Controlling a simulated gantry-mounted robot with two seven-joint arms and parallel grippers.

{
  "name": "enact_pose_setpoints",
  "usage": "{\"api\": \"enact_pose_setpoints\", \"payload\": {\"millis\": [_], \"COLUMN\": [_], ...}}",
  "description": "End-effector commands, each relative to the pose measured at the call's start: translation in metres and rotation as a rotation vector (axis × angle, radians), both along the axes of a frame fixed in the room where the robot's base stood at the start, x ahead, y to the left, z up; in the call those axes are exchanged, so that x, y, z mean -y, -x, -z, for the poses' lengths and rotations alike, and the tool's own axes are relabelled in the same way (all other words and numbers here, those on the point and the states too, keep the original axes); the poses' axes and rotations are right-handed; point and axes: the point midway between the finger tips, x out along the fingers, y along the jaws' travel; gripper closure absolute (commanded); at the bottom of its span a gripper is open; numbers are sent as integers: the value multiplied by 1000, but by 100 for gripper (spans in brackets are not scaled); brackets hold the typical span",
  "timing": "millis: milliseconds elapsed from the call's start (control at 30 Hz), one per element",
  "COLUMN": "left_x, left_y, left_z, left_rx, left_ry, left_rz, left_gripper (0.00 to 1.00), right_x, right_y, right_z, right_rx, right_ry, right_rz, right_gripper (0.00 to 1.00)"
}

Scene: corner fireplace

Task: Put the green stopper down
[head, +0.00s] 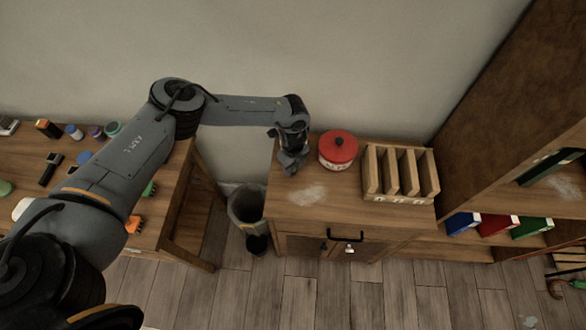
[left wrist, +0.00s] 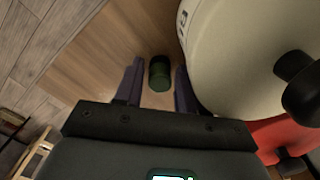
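The green stopper (left wrist: 159,74) is a small dark green cylinder in the left wrist view, with the wooden cabinet top behind it. My left gripper (left wrist: 157,80) has one finger on each side of it. A narrow gap shows between the stopper and each finger, so the gripper looks open around it. In the head view my left gripper (head: 291,164) is low over the left part of the cabinet top (head: 335,203). The stopper cannot be made out there. My right gripper is in neither view.
A red lidded pot (head: 338,150) stands just right of my left gripper. A cream rounded container (left wrist: 235,45) is close to the right finger in the wrist view. A wooden slotted rack (head: 400,174) stands farther right. The cabinet's front middle is clear. A bin (head: 245,207) stands left.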

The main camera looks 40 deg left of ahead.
Motion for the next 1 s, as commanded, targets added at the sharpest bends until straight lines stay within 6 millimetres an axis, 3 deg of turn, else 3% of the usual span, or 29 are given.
{"api": "enact_pose_setpoints", "payload": {"millis": [133, 400, 767, 1000], "left_x": [0, 0, 0, 0], "left_y": [0, 0, 0, 0], "left_z": [0, 0, -4, -23], "left_rx": [0, -1, -1, 0], "left_ry": [0, 0, 0, 0], "left_rz": [0, 0, -1, 0], "left_gripper": [60, 100, 100, 100], "right_x": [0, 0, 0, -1], "right_y": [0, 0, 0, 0], "right_z": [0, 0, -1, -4], "right_rx": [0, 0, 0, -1], "right_ry": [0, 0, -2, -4], "right_rz": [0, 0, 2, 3], "right_gripper": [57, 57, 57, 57]}}
